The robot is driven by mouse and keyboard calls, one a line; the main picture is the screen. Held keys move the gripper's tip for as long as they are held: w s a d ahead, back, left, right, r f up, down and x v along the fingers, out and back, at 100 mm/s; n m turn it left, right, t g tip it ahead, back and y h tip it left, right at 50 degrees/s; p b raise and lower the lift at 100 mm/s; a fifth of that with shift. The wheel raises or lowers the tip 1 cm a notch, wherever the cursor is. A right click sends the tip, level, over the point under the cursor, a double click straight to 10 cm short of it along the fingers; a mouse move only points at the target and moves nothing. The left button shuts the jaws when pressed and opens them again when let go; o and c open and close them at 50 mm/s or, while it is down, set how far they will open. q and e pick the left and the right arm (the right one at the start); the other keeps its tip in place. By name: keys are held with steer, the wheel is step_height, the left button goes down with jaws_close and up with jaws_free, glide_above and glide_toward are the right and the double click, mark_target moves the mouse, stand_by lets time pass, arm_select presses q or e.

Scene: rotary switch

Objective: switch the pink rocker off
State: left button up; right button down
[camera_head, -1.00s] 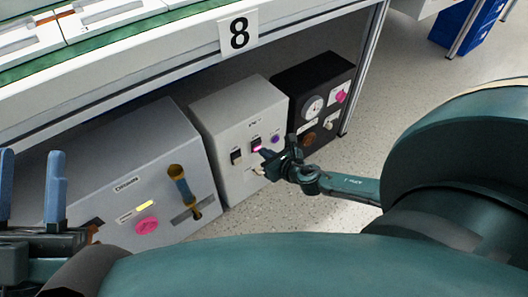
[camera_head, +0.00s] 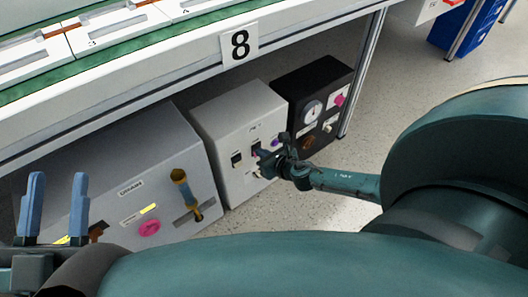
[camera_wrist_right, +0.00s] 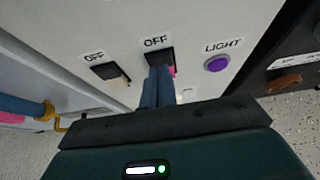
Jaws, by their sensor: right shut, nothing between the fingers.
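The pink rocker (camera_wrist_right: 172,71) sits in a black switch frame under an "OFF" label on the white box (camera_head: 215,115). In the head view only a small pink part of it (camera_head: 255,146) shows. My right gripper (camera_wrist_right: 158,72) is shut and empty, its blue fingertips at the rocker and covering most of it. I cannot tell whether they press on it. The right gripper also shows in the head view (camera_head: 263,156), in front of the box. My left gripper (camera_head: 58,175) is open and empty at the lower left, away from the white box.
A second rocker (camera_wrist_right: 112,73), also labelled "OFF", is left of the pink one. A purple "LIGHT" button (camera_wrist_right: 216,64) is to its right. A grey box (camera_head: 105,175) with a lever (camera_head: 182,188) and a black box (camera_head: 300,80) flank the white box, under a table (camera_head: 150,85).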

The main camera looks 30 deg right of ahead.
arm_select(q)
steer(key=shift+r, duration=0.1)
arm_select(e)
steer(key=shift+r, duration=0.1)
steer(key=shift+r+p, duration=0.75)
steer(key=shift+p, duration=0.15)
arm_select(q)
steer(key=shift+r, duration=0.8)
steer(key=shift+f, duration=0.1)
